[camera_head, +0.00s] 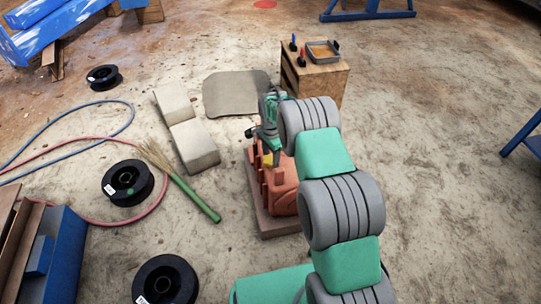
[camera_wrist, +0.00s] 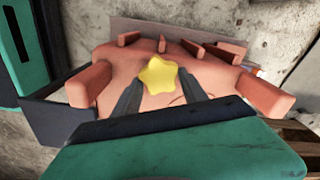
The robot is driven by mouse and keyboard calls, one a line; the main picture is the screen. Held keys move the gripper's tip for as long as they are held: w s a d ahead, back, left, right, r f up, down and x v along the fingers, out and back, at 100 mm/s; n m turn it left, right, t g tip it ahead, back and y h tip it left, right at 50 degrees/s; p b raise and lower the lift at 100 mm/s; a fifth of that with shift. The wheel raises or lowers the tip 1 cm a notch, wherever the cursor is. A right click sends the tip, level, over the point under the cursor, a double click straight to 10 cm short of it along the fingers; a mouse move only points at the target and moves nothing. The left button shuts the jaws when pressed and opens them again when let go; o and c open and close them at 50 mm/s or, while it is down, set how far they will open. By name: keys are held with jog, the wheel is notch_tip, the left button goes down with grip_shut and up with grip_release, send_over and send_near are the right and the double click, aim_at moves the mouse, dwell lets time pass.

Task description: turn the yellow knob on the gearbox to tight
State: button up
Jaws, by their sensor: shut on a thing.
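The gearbox (camera_head: 284,186) is an orange-red ribbed housing on a flat brown base, partly hidden behind my arm in the head view. In the wrist view its salmon-red body (camera_wrist: 105,62) fills the middle. The yellow knob (camera_wrist: 159,76) is star-shaped and sits on the housing. My gripper (camera_wrist: 160,80) has its two dark fingers on either side of the knob, shut on it. In the head view my gripper (camera_head: 264,140) is at the gearbox's top and mostly hides the knob. I cannot read any tight or loose marking.
A wooden crate (camera_head: 321,84) with a tray and small tools stands behind. Pale blocks (camera_head: 193,144), a green-handled broom (camera_head: 194,197), black spools (camera_head: 128,183) and hoses lie to the left. A flat mat (camera_head: 235,94) lies behind.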

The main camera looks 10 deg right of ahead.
aim_at(271, 159)
jog(key=shift+s+m, duration=0.1)
jog(key=shift+m, duration=1.4)
jog(key=o, duration=1.4)
jog(key=shift+c, duration=0.2)
notch_tip(271, 159, up, 8)
jog(key=p, duration=0.2)
jog(key=shift+f+p, duration=0.1)
jog(key=shift+p, duration=0.2)
